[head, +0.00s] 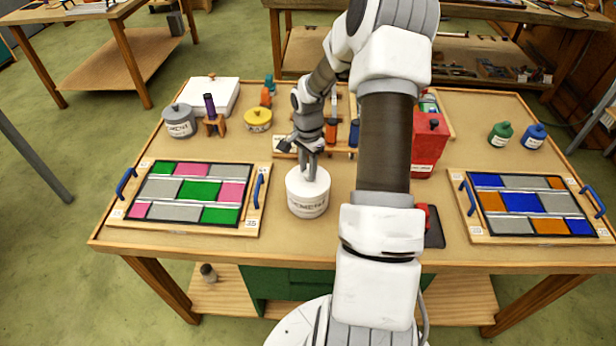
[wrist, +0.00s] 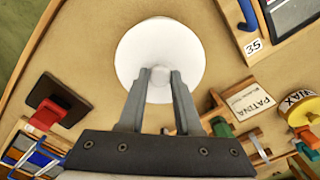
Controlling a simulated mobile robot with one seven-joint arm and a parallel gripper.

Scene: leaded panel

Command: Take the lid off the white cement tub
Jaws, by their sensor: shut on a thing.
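The white cement tub (head: 307,197) stands upright on the table, in the front middle, with its label facing the front. Its round white lid (wrist: 132,58) fills the upper middle of the wrist view, and from above it hides the tub's body. My gripper (head: 309,176) points down onto the lid from above. In the wrist view my gripper (wrist: 161,76) has its two fingers closed on the small knob (wrist: 160,86) at the lid's centre. The lid appears seated on the tub; I see no gap between them.
A leaded panel (head: 190,193) lies left of the tub, another (head: 530,205) at the far right. A grey cement pot (head: 180,121), a yellow tin (head: 258,120) and a red box (head: 428,143) stand behind.

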